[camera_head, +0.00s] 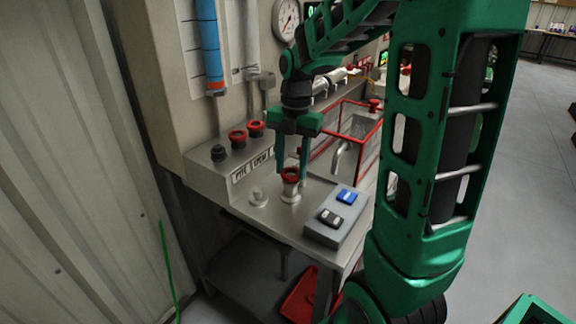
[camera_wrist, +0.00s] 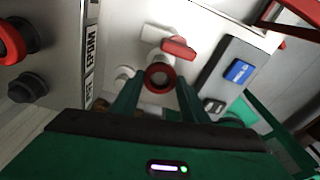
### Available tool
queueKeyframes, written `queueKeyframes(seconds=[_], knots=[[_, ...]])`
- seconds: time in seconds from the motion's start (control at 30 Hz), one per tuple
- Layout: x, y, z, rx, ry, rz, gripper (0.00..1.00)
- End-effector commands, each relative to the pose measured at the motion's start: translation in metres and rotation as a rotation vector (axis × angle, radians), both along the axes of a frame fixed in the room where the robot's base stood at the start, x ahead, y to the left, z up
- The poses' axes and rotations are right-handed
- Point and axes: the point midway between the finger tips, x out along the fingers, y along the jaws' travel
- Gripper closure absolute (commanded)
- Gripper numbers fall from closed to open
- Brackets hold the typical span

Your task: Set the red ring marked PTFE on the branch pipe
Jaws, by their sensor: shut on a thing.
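My gripper (camera_head: 291,172) points down over the steel bench and is shut on a red ring (camera_head: 291,174). In the wrist view the ring (camera_wrist: 160,77) sits level between the two fingertips (camera_wrist: 160,84), with its dark opening showing. No marking on it can be read. The short pale branch pipe (camera_head: 290,194) stands upright right below the ring. The ring is at or just above the pipe's top; I cannot tell if they touch.
Two red rings (camera_head: 237,138) (camera_head: 255,129) sit on dark posts on the labelled ledge, beside a bare dark post (camera_head: 218,153). A grey box (camera_head: 338,217) with blue and black switches stands right of the pipe. A red-handled valve (camera_wrist: 178,47) is close to the ring.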

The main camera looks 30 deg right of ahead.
Motion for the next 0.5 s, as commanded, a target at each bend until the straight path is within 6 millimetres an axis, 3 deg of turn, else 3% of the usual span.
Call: queueKeyframes(seconds=[0.5], knots=[[-0.0002, -0.0001, -0.007, 0.0, 0.0, 0.0, 0.8]])
